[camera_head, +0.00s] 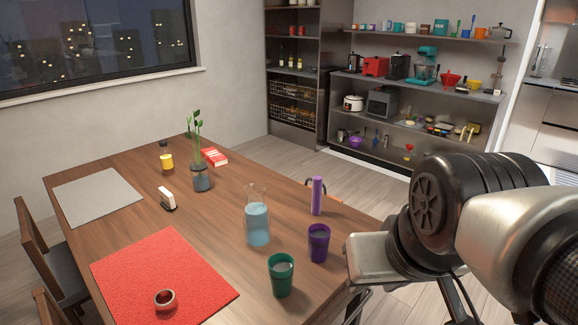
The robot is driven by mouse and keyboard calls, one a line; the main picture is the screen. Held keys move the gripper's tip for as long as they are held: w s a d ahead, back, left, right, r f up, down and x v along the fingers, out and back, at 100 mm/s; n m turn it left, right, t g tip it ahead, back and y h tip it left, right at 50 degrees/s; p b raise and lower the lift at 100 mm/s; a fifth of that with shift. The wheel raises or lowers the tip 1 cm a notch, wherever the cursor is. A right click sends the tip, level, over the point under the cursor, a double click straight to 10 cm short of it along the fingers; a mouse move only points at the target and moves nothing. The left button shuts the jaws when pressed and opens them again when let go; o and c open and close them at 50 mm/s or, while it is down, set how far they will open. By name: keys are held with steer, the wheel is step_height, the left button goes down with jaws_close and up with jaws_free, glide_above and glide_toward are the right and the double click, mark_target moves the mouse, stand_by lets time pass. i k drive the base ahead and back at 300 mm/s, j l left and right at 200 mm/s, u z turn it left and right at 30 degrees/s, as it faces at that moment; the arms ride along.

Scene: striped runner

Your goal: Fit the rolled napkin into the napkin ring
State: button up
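A purple rolled napkin (317,196), as it appears, stands upright near the right edge of the wooden table, behind the purple cup. A reddish-brown napkin ring with a pale inside (165,299) rests on the red placemat (140,262) at the near left, with its opening partly visible. The napkin and ring are well apart. My arm fills the right side of the view, to the right of the table. I cannot make out its fingertips, so whether the gripper is open or shut does not show.
A glass carafe (257,222), purple cup (318,243) and green cup (281,275) stand between the napkin and ring. A plant in a glass (201,178), yellow bottle (166,157), small white-and-dark item (168,199) and grey placemat (98,195) are farther back. Chairs flank the left side.

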mark_target(168, 308)
steer(key=k+j+u, duration=0.15)
steer(key=k+u, duration=0.3)
steer(key=k, duration=0.15)
steer(key=l+u, duration=0.1)
steer(key=u, duration=0.25)
steer(key=i+l+u, duration=0.1)
steer(key=u, duration=0.25)
steer(key=l+u, duration=0.2)
steer(key=u, duration=0.15)
steer(key=i+l, duration=0.1)
steer(key=l, duration=1.2)
steer(key=i+l, duration=0.15)
steer(key=l, duration=1.1)
steer(key=i+l, duration=0.15)
steer(key=l, duration=0.5)
